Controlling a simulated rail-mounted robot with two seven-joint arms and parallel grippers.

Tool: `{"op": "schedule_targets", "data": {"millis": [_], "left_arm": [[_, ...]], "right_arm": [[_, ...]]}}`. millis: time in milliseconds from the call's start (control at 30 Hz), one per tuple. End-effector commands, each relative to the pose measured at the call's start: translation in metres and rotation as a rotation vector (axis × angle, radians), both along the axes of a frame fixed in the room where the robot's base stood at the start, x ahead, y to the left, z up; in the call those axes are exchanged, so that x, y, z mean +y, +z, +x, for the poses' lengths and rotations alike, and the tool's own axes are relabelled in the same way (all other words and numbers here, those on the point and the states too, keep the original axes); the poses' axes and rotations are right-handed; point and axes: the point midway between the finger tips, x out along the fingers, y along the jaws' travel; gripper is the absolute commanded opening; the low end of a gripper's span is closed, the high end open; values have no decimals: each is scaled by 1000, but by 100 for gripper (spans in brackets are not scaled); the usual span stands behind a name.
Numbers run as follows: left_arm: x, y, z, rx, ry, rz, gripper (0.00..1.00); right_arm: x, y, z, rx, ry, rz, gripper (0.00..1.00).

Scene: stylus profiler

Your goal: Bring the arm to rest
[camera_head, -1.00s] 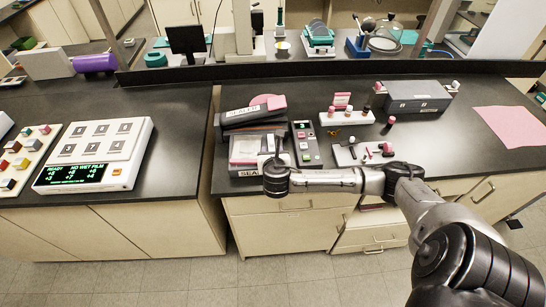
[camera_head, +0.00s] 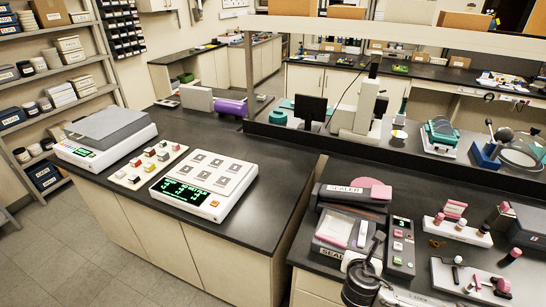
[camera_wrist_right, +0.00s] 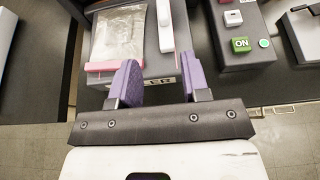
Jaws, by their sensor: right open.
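My right arm's dark wrist (camera_head: 360,286) shows at the bottom edge of the head view, just in front of the sealer (camera_head: 352,194). My right gripper (camera_wrist_right: 160,85) has two purple fingers set well apart, with nothing held between them. In the right wrist view it hangs over the front edge of the sealer, whose label is partly hidden by a finger. A clear pouch (camera_wrist_right: 118,38) with a pink edge lies on the sealer beyond the left finger. I cannot tell whether the fingers touch the sealer. My left gripper is not in view.
A control box (camera_head: 402,245) with coloured buttons stands right of the sealer. Small racks (camera_head: 457,230) with pink-capped bottles are farther right. A white panel with a green display (camera_head: 203,184) sits on the left bench. A floor gap separates the two benches.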

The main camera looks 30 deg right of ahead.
Motion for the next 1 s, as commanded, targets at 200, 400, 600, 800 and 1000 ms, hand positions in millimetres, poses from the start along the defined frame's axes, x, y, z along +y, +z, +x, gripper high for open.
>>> {"op": "schedule_targets", "data": {"millis": [200,400,600,800,1000], "left_arm": [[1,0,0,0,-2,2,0],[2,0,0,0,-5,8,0],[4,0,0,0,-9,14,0],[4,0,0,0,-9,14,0],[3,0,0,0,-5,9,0]], "right_arm": [[0,0,0,-23,-12,18,43],[0,0,0,-241,-125,191,43],[12,-2,-1,-554,-299,518,43],[36,14,-1,-810,-446,849,43],[99,16,-13,-966,-673,1299,43]]}}
